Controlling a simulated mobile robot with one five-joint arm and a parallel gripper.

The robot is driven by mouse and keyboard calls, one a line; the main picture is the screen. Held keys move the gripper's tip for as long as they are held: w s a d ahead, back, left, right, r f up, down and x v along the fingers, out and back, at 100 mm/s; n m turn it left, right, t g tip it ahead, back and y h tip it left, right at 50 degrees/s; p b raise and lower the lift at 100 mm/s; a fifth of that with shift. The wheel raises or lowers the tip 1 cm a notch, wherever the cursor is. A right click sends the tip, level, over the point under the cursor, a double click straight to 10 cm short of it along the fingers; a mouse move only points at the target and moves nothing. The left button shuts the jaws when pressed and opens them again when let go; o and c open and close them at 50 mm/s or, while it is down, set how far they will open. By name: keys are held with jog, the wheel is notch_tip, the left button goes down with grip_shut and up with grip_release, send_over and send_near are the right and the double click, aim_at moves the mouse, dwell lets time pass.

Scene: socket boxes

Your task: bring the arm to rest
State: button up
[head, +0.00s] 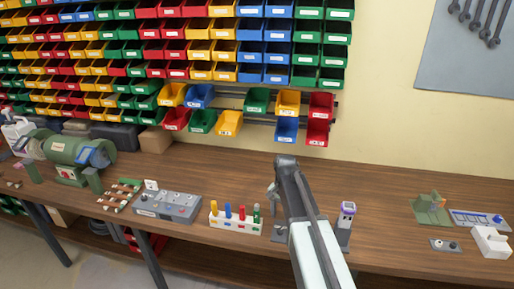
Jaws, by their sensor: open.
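My arm reaches up from the bottom edge of the head view over the workbench (400,215). Its far end bends near the back of the bench, and my gripper (273,197) hangs there, small and dark, above the wood. The gripper is open, and I see nothing between its jaws. My arm hides part of the bench behind and below it.
A rack with colored pegs (236,222) stands just left of my arm, with a grey socket block (167,206) further left. A purple-topped item (347,213) stands close right. A green grinder (72,148) is far left. Bins (287,130) hang behind.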

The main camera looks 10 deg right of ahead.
jog(key=s+n, duration=0.6)
jog(key=s, duration=0.9)
jog(key=shift+a+n, duration=0.25)
jog(key=shift+n, duration=0.15)
